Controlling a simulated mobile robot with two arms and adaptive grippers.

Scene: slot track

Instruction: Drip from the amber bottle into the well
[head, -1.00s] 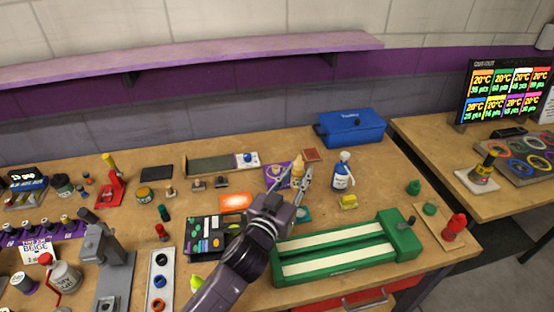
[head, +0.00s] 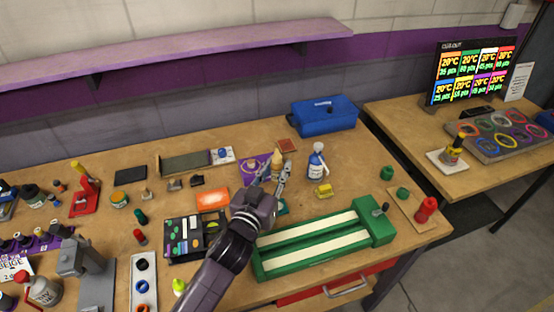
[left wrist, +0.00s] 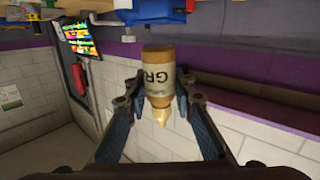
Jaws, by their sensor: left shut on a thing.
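The amber bottle (head: 278,158) is held upright by my left gripper (head: 274,177) near the back middle of the bench. In the left wrist view, the bottle (left wrist: 159,78) sits between the two fingers of the left gripper (left wrist: 166,105), its label and pale pointed tip showing upside down in that picture. The left gripper is shut on it. A purple mat (head: 262,176) with a small round piece (head: 251,163) on it lies just left of the bottle; I cannot tell if that piece is the well. My right gripper is not in view.
A white bottle with a blue label (head: 317,162) and a yellow block (head: 323,191) stand to the right. A green two-slot track (head: 318,243) lies in front. A dark palette tray (head: 190,237) and an orange card (head: 212,198) lie to the left. A blue toolbox (head: 325,113) stands behind.

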